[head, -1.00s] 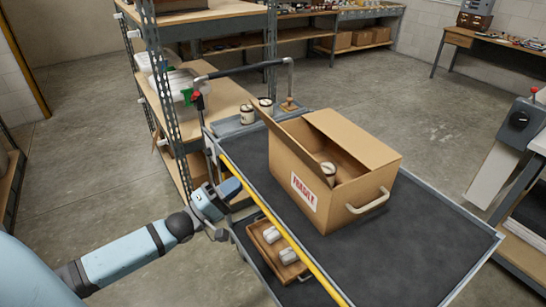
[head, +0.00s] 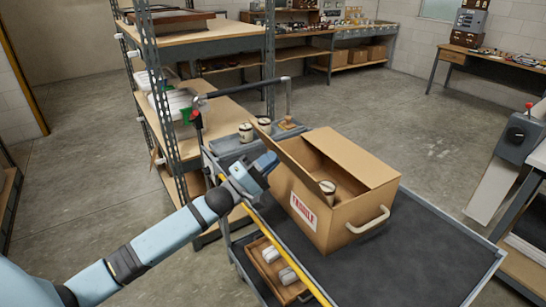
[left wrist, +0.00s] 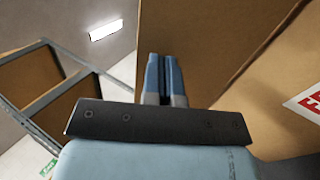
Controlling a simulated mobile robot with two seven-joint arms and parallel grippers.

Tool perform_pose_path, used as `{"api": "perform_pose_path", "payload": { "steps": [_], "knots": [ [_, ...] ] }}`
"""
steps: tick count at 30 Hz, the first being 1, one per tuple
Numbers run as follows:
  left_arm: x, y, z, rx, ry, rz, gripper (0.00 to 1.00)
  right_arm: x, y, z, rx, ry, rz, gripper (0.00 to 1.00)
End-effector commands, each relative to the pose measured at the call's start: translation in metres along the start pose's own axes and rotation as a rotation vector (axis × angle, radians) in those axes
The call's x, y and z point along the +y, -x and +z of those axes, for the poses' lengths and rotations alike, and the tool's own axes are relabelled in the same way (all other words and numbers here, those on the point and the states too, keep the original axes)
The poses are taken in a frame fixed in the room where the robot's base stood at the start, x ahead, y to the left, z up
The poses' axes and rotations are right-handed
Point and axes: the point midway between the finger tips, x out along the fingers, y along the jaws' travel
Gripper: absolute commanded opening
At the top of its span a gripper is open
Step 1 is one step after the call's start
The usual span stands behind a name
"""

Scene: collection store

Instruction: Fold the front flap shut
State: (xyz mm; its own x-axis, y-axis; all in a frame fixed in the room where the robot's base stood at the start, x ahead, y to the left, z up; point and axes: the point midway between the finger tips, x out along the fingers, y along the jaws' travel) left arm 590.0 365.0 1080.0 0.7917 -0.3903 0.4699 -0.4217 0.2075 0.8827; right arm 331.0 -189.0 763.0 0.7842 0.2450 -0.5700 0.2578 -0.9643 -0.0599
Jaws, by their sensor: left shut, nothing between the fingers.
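An open cardboard box (head: 345,222) stands on the cart, with a red and white FRAGILE label (head: 303,212) on its near left side. The front flap (head: 292,155) stands up along that side, tilted outward. The opposite flap (head: 350,156) lies over the far part of the opening. A pale jar (head: 327,188) shows inside. My left gripper (head: 266,162) is shut and empty, outside the box beside the front flap. In the left wrist view its fingers (left wrist: 164,78) lie in front of the flap (left wrist: 195,35); I cannot tell whether they touch. My right gripper is out of view.
The cart's dark top (head: 430,245) is clear to the right of the box. Jars (head: 246,132) stand in a grey tray at the cart's far end. A yellow strip (head: 292,265) edges the near side, above a lower wooden tray (head: 270,262). A metal shelf (head: 165,120) rises behind my arm.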

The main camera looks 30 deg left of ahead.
Motion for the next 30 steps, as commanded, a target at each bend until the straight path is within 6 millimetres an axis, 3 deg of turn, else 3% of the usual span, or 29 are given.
{"api": "perform_pose_path", "payload": {
  "steps": [4,17,30],
  "knots": [
    [0.0,-0.009,0.0,0.0,0.001,0.0,0.0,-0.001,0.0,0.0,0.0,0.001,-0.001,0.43],
    [0.001,-0.01,0.0,0.0,0.0,-0.005,0.0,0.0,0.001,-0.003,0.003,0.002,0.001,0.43],
    [0.015,-0.036,-0.001,-0.002,-0.004,-0.2,0.0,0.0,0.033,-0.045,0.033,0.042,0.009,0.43]
  ]
}}
